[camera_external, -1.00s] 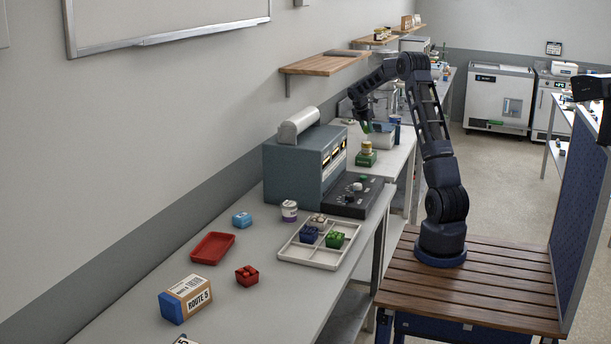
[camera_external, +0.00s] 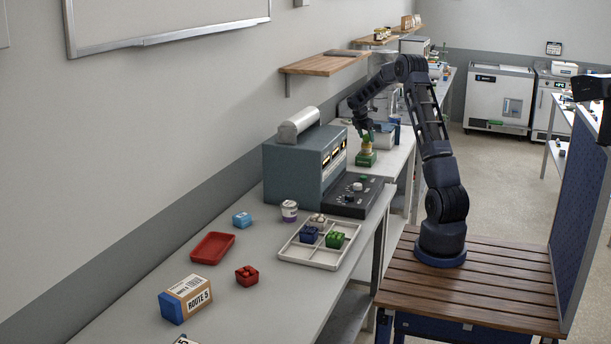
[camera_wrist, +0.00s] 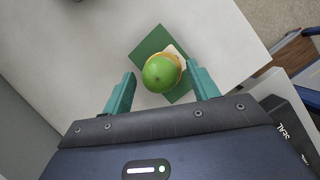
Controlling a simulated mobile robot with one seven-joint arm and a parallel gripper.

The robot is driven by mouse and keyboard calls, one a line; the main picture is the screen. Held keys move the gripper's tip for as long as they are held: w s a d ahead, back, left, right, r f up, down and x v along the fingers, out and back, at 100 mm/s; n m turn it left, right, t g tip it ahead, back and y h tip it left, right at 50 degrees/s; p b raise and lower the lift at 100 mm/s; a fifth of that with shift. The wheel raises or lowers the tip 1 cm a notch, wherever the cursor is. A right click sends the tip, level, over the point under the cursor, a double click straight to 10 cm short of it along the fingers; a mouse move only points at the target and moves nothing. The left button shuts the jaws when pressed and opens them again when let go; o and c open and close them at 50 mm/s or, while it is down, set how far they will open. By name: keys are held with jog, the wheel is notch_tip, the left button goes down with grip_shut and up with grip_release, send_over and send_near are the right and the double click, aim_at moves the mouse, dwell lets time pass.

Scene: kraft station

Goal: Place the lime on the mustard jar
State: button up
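The green lime (camera_wrist: 160,74) sits on top of the mustard jar, whose tan lid (camera_wrist: 179,61) shows at the lime's edge in the wrist view. The jar (camera_external: 367,148) stands on a green block or square (camera_external: 366,159), which also shows in the wrist view (camera_wrist: 148,45). My gripper (camera_wrist: 163,80) has its two teal fingers on either side of the lime, with gaps between fingers and lime. It is open. In the external view my gripper (camera_external: 368,136) is right above the jar, and the lime is hard to make out there.
A grey machine (camera_external: 300,165) with a black control panel (camera_external: 347,197) stands in front of the jar's table. A white container (camera_external: 383,138) is close behind the jar. The white table (camera_wrist: 85,60) around the jar is mostly clear in the wrist view.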

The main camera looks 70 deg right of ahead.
jog(key=shift+r, duration=0.1)
